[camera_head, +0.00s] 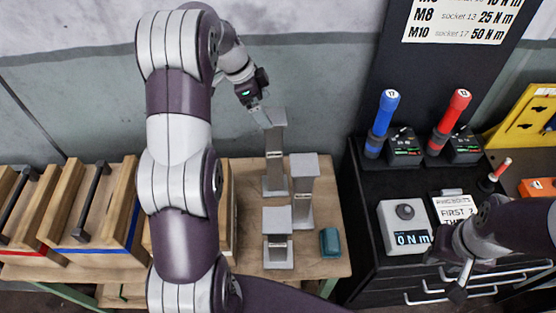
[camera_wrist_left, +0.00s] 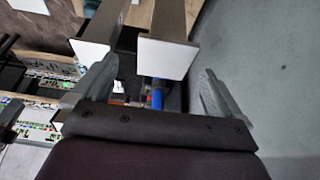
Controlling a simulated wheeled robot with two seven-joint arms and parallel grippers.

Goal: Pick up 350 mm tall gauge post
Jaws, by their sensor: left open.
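Three grey gauge posts with flat, wider caps stand on the wooden bench top. The tallest, the 350 mm post (camera_head: 275,153), is at the back. A medium post (camera_head: 303,193) stands to its right and a short post (camera_head: 278,240) in front. My left gripper (camera_head: 259,110) is open and empty at the tall post's cap, on its upper left. In the left wrist view a pale-faced grey post (camera_wrist_left: 165,57) appears between the spread fingers (camera_wrist_left: 160,78); contact cannot be told. My right gripper (camera_head: 461,277) is at the right, by the black cabinet; its jaw state is unclear.
A teal block (camera_head: 330,242) lies right of the short post. Wooden trays with black handles (camera_head: 90,203) fill the bench's left side. The black cabinet (camera_head: 375,215) carries a 0 Nm meter (camera_head: 404,232) and blue (camera_head: 382,123) and red (camera_head: 450,122) drivers. A wall is behind the posts.

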